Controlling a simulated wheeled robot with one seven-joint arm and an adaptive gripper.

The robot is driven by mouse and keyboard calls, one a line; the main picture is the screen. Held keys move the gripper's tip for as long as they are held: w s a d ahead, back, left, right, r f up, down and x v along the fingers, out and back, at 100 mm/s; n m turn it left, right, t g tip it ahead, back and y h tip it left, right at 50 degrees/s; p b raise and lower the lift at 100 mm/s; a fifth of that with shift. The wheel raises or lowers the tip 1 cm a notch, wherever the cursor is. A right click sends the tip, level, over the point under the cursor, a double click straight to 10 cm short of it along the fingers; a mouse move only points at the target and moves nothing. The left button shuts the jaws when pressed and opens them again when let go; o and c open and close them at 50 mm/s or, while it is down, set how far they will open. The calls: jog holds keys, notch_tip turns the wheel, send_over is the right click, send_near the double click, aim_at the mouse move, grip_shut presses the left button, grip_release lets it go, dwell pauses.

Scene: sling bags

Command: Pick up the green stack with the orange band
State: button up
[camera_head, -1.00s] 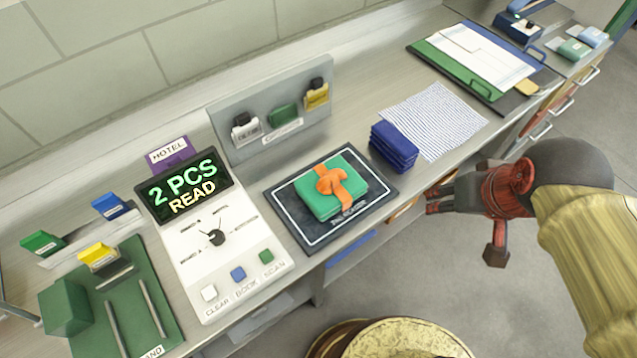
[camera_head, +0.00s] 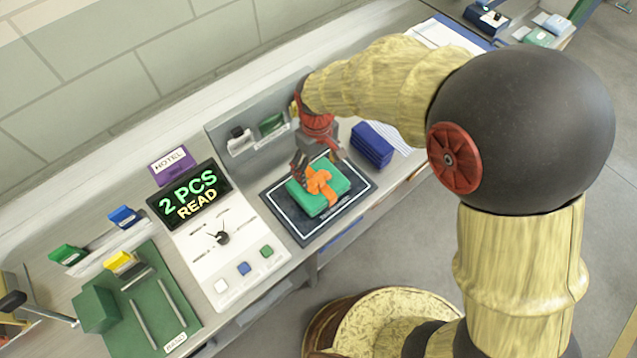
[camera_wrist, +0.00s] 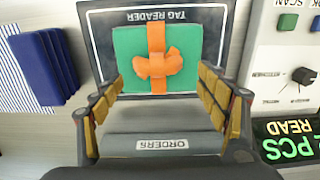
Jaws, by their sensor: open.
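The green stack with the orange band (camera_head: 330,199) lies flat on the dark tag reader mat (camera_head: 289,211). The band is tied in a knot on top. In the wrist view, the green stack (camera_wrist: 126,48) sits ahead of the fingertips, with its orange knot (camera_wrist: 157,66) centred between them. My gripper (camera_head: 322,165) is open and empty, above the far edge of the stack. In the wrist view, my gripper (camera_wrist: 163,88) has its fingers apart, one on each side of the stack's width. I cannot tell the exact height above it.
A dark blue stack (camera_head: 371,146) stands just right of the mat. A grey upright holder (camera_head: 222,133) is behind it. The console reading "2 PCS READ" (camera_head: 188,195) is at left. A green tray (camera_head: 125,317) with a green block (camera_head: 98,307) is farther left.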

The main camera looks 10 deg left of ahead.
aim_at(318, 176)
jog(key=f, duration=0.3)
jog(key=f+b, duration=0.1)
jog(key=f, duration=0.2)
jog(key=shift+w+d, duration=0.1)
jog(key=shift+w, duration=0.1)
jog(key=shift+c, duration=1.1)
grip_shut()
